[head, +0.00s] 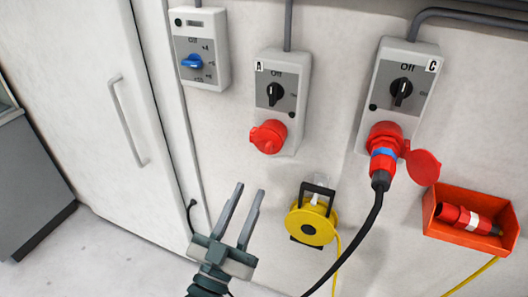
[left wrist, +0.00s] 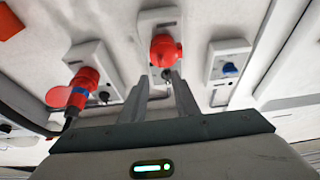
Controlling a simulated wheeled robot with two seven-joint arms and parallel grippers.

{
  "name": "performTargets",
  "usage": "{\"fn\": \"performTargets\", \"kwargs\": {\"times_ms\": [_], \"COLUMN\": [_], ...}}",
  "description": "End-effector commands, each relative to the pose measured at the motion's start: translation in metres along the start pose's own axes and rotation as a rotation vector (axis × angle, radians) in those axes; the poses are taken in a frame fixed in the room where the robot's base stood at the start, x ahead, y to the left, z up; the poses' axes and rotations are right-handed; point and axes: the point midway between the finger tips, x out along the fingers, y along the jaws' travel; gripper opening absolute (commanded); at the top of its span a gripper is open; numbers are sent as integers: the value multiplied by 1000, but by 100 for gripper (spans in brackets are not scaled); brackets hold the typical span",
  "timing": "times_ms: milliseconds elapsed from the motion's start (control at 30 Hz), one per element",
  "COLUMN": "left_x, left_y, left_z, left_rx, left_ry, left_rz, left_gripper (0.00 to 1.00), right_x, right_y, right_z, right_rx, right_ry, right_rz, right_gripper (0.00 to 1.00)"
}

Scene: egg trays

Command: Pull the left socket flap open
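The left socket box, marked A (head: 291,141), is on the wall with a black rotary switch pointing at Off. Its red round flap (head: 268,136) is closed over the socket. The flap also shows in the left wrist view (left wrist: 165,50), in front of the fingers. My left gripper (head: 250,188) is open and empty, with its two grey fingers apart and pointing up toward the wall, below and a little left of the flap. It appears apart from the flap. In the left wrist view the left gripper (left wrist: 159,80) has nothing between its fingers. My right gripper is not in view.
Box C (head: 419,65) stands to the right with a red plug (head: 383,160) in it, its flap (head: 423,167) hanging open. A blue-knob box (head: 202,50) is upper left. A yellow cable reel (head: 310,223) and a red bin (head: 509,222) with a plug are lower right.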

Motion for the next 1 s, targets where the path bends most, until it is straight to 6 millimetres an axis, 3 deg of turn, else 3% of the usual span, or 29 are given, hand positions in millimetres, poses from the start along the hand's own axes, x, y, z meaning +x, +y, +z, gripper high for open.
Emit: {"fn": "performTargets", "kwargs": {"times_ms": [200,500,700,1000], "left_x": [43,89,102,104], "left_y": [0,0,0,0], "left_z": [-4,-2,-1,0], "left_rx": [0,0,0,-1], "left_ry": [3,1,0,0], "left_rz": [0,0,0,0], "left_gripper": [28,28,28,28], "right_x": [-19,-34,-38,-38], "right_y": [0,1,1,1], "right_z": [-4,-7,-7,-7], "right_rx": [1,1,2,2], "right_ry": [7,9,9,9], "right_rz": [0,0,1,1], "right_gripper": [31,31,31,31]}}
